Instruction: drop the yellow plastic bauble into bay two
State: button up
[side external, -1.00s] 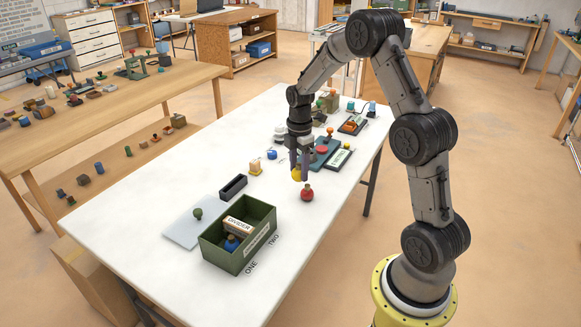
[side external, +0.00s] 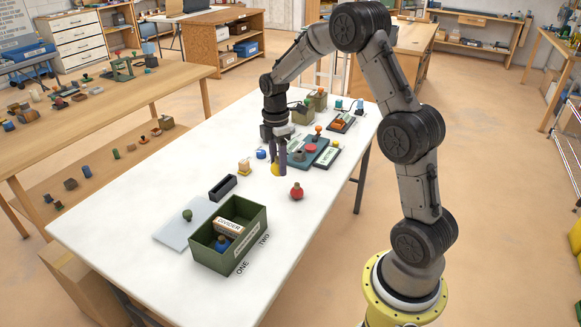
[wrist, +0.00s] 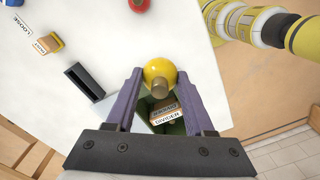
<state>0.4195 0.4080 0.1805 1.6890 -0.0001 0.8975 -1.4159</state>
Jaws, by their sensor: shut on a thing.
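The yellow bauble (side external: 275,169) is held between the fingers of my gripper (side external: 280,163), above the white table. In the wrist view the yellow bauble (wrist: 160,70) shows its round body and brownish cap between the purple fingertips (wrist: 157,78). The green box (side external: 249,251) stands left of and nearer than my gripper. A block marked DIVIDER (side external: 229,227) sits inside it, with a blue bauble (side external: 222,243) beside it. The words ONE (side external: 242,268) and TWO (side external: 264,240) lie along its right side. The box floor is mostly hidden.
A red bauble (side external: 296,191) stands on the table right of my gripper. A black tray (side external: 223,187) and a pale sheet with a green knob (side external: 188,215) lie near the box. Several small items crowd the table's far end. The near table is clear.

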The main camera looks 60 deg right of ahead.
jog(key=w+a+r+n, duration=0.1)
jog(key=w+a+r, duration=0.2)
jog(key=w+a, duration=0.45)
notch_tip(320, 180, down, 6)
jog(key=s+a, duration=0.1)
jog(key=shift+s+a+n, duration=0.2)
jog(key=shift+a+n, duration=0.1)
jog(key=shift+a, duration=0.1)
jog(key=o, duration=1.4)
notch_tip(320, 180, up, 14)
jog(key=shift+f, duration=0.1)
